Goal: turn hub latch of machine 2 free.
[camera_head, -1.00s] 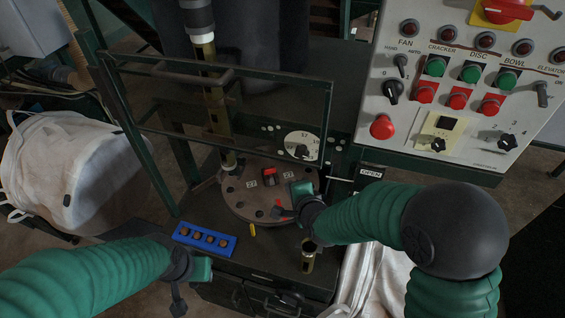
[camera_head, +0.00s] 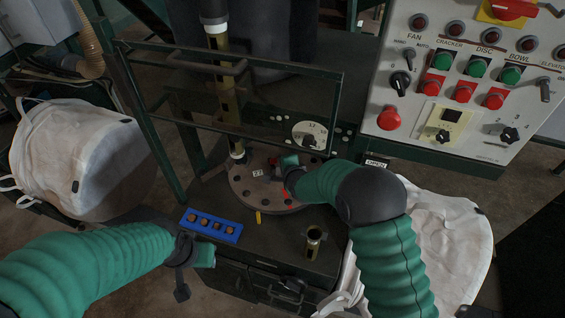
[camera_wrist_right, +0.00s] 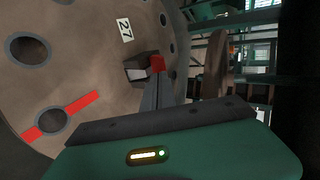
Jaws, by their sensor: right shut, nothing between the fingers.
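The hub latch, a small dark block with a red part (camera_wrist_right: 157,63), sits on the round brown disc (camera_head: 245,190) near the label 27. In the head view it is mostly hidden by my right gripper (camera_head: 281,172). In the right wrist view my right gripper's dark fingers (camera_wrist_right: 160,88) are shut with nothing between them. Their tips are right at the latch's red part; I cannot tell whether they touch it. My left gripper (camera_head: 190,272) hangs low at the left, away from the disc; its jaw state is unclear.
A framed guard (camera_head: 230,118) stands behind the disc. A blue tray (camera_head: 235,235) and an upright brass cup (camera_head: 314,240) are on the table in front. The control panel (camera_head: 455,85) is at upper right. White bags lie left (camera_head: 75,160) and right (camera_head: 450,225).

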